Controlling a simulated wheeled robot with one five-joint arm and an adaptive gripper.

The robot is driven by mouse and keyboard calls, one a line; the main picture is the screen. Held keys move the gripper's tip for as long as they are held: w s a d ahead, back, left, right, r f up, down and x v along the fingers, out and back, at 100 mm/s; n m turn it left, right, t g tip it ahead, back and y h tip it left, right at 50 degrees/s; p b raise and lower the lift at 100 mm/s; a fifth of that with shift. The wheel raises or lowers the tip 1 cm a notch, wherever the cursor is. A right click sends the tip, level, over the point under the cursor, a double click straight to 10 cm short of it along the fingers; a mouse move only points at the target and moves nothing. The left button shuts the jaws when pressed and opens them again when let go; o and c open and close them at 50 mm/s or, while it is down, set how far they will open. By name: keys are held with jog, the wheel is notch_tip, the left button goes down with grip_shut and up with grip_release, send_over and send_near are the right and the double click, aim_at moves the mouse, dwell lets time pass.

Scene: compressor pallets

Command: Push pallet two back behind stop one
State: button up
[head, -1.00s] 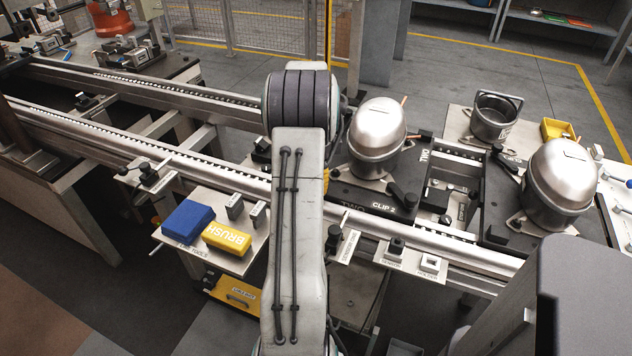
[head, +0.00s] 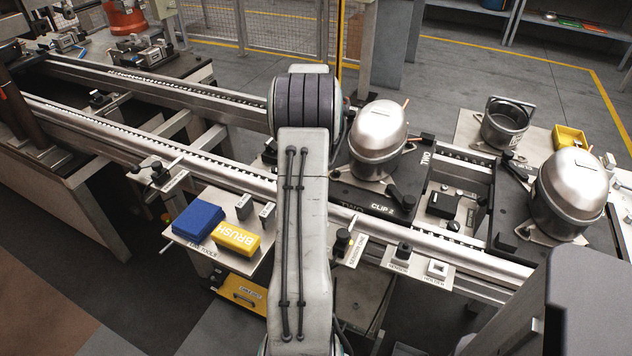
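Pallet two (head: 350,203) is a dark plate marked TWO and CLIP 2. It sits across the conveyor rails right of my arm. A silver domed compressor (head: 379,135) stands upright on it, with a black clip lever (head: 401,198) at its front right. My arm crosses the middle of the picture and covers the pallet's left side. My gripper is not visible, and neither is any contact with the pallet. A small black device with a lever (head: 159,172) stands on the near rail to the left. I cannot read its label or tell whether it is stop one.
Another pallet (head: 512,205) with a compressor (head: 571,193) stands to the right, across a gap. The rails (head: 120,135) left of my arm look largely clear.

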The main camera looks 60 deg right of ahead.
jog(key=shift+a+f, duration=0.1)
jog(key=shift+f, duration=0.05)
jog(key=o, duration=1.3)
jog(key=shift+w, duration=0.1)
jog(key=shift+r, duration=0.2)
